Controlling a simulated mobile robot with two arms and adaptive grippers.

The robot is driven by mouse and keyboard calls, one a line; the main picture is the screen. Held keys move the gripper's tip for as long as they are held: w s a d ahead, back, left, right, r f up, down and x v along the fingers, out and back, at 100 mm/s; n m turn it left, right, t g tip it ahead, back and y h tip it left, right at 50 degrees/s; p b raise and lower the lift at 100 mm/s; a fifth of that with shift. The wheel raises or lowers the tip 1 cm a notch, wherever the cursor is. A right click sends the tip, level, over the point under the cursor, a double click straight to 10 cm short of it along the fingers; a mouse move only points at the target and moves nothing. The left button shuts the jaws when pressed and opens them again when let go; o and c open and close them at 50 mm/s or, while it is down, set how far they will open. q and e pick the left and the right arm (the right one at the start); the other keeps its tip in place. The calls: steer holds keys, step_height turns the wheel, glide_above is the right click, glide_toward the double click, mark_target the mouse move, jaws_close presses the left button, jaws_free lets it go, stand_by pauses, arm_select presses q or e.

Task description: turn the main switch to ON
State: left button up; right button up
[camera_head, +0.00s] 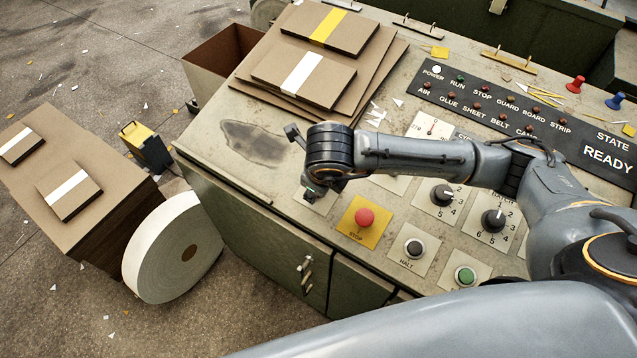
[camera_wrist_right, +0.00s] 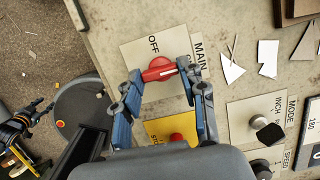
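The main switch is a red knob (camera_wrist_right: 159,69) with a white mark, on a pale plate (camera_wrist_right: 135,50) lettered OFF and MAIN in the right wrist view. The white mark points right in that view, not straight at the OFF lettering. My right gripper (camera_wrist_right: 164,76) has its fingers apart, one on each side of the knob; I cannot tell whether they touch it. In the head view my right gripper (camera_head: 302,165) is over the panel and its wrist hides the switch. Part of what looks like my left gripper (camera_wrist_right: 36,106) shows at the wrist view's left edge, too small to read.
A red stop button (camera_head: 364,218) on a yellow plate is close to my right gripper. Black knobs (camera_head: 442,195) and a green button (camera_head: 465,276) are further right. Greyboard stacks (camera_head: 310,75) lie behind on the machine top. The display (camera_head: 606,156) reads READY.

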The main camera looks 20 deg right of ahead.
steer(key=o, duration=0.4)
steer(key=v, duration=1.2)
